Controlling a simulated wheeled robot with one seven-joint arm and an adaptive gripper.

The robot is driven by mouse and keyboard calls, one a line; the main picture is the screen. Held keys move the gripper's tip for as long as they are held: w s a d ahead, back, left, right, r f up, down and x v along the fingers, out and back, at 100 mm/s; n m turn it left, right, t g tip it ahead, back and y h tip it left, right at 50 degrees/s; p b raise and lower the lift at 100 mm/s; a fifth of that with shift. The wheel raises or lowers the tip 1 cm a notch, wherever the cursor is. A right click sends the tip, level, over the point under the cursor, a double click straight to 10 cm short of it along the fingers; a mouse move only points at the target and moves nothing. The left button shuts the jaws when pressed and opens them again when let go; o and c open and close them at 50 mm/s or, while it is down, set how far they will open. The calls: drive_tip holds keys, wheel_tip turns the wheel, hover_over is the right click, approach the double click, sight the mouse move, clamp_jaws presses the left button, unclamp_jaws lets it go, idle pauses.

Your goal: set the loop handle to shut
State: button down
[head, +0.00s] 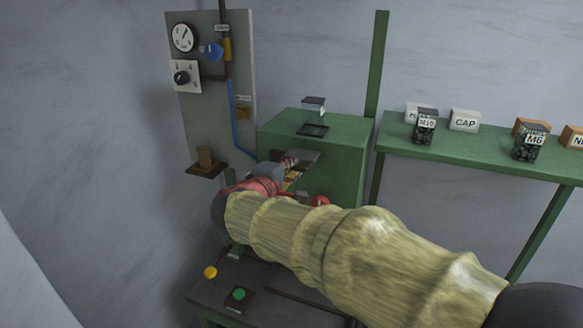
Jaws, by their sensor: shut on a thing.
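No handle that I can read as the loop handle stands out. A blue handle (212,52) with a small label sits at the top of the grey panel, beside a brown pipe. The labels are too small to read. My gripper (287,162) is at the front of the green machine (340,165), by its opening with small orange-brown pieces. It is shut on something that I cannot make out. My sleeved arm and wrist hide much of that area.
A gauge (183,38) and a black knob (181,78) are on the panel. A green shelf (480,153) at right bears labelled jars and boxes. A dark bench (215,289) below has a yellow button (210,272) and a green button (239,294).

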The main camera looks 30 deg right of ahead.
sight(300, 154)
idle(0.3)
drive_tip(key=b+x, duration=0.4)
drive_tip(key=x, duration=0.1)
drive_tip(key=shift+r, duration=0.3)
drive_tip(key=shift+w+d+r+b, duration=0.1)
drive_tip(key=shift+w+d+b, duration=0.25)
drive_tip(key=shift+d+b, duration=0.2)
drive_tip(key=shift+r, duration=0.15)
drive_tip(key=c, duration=2.1)
unclamp_jaws()
drive_tip(key=shift+w+d, duration=0.1)
drive_tip(key=shift+w, duration=0.05)
drive_tip(key=shift+o, duration=0.7)
